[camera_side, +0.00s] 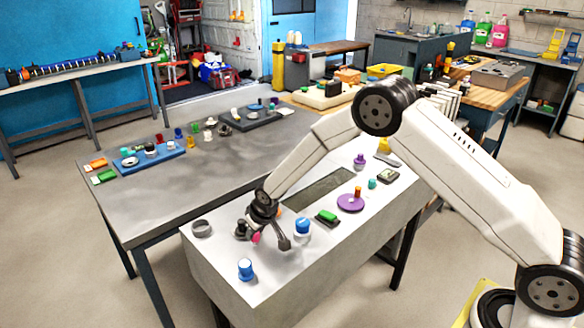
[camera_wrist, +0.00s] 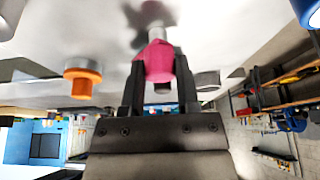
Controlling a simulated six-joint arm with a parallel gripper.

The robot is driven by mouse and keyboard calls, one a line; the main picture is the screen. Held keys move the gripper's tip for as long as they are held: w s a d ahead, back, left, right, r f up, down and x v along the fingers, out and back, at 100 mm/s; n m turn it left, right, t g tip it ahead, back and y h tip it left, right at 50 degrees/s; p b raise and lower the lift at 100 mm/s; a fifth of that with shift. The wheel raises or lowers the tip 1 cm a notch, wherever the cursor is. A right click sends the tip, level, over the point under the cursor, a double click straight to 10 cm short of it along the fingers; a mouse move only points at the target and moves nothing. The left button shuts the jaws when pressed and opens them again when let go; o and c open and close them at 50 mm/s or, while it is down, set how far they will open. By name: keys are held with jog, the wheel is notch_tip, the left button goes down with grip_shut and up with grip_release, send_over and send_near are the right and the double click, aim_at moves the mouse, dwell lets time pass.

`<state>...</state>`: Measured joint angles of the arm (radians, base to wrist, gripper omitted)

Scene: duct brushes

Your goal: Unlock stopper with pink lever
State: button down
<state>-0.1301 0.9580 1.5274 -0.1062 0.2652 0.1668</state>
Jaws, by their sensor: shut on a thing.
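The pink lever (camera_wrist: 159,62) sits between the two fingers of my gripper (camera_wrist: 160,85) in the wrist view, and the fingers are closed on it. A metallic shaft shows beyond the pink part, joined to a dark fitting. In the side view the pink lever (camera_side: 256,238) shows as a small spot beside my gripper (camera_side: 266,236), next to a dark fitting (camera_side: 242,230) on the white worktop. I cannot tell which part is the stopper, and the fingers hide part of the lever.
An orange knob (camera_wrist: 82,82) is left of my gripper in the wrist view.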

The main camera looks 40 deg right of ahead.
jog(key=shift+a+m+h, duration=0.1)
jog(key=shift+m+h, duration=0.7)
jog(key=shift+m, duration=1.4)
jog(key=shift+m+g+h, duration=0.6)
jog(key=shift+m+h, duration=0.2)
jog(key=shift+m, duration=1.4)
jog(key=shift+c, duration=1.6)
grip_release()
jog(key=shift+a+r, duration=0.1)
jog(key=shift+r, duration=0.05)
jog(key=v, duration=0.7)
jog(key=shift+r, duration=0.2)
jog(key=shift+s, duration=0.15)
